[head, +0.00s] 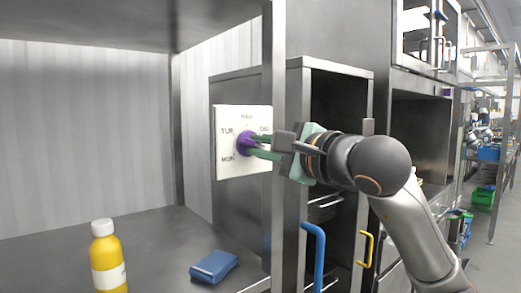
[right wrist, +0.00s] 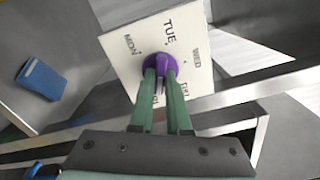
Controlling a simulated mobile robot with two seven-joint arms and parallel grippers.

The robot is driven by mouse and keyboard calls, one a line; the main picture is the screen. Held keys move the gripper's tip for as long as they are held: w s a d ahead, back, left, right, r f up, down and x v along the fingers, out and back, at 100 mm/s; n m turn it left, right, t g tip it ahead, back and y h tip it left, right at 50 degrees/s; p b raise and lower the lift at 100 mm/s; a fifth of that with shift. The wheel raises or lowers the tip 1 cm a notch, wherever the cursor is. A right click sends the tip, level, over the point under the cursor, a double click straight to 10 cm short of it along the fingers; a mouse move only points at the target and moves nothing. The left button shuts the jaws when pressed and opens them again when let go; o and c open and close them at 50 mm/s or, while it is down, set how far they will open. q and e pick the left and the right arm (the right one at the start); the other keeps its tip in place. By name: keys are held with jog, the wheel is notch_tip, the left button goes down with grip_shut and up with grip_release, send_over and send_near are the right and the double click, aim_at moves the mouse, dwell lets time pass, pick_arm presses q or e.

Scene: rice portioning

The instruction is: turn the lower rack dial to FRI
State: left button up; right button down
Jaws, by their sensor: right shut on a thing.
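The purple dial (head: 244,144) sits at the middle of a white day panel (head: 226,112) on the side of a steel cabinet. The dial also shows in the right wrist view (right wrist: 159,64). TUE, MON and WED are legible around it there; labels near the fingers are partly covered. My right gripper (head: 251,146) reaches in from the right, its green fingers (right wrist: 161,82) shut on the dial from either side. I cannot tell which day the dial points to. My left gripper is not in view.
A steel post (head: 279,60) stands close to my right gripper. A blue handle (head: 319,255) and a yellow handle (head: 366,248) stick out below my right arm.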

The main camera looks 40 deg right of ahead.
jog(key=shift+m, duration=0.6)
jog(key=c, duration=0.9)
grip_release()
jog(key=s, duration=0.4)
jog(key=s+b, duration=0.1)
jog(key=s, duration=0.3)
jog(key=s+d, duration=0.1)
jog(key=s, duration=0.3)
jog(key=shift+s+b, duration=0.25)
jog(key=shift+b, duration=0.1)
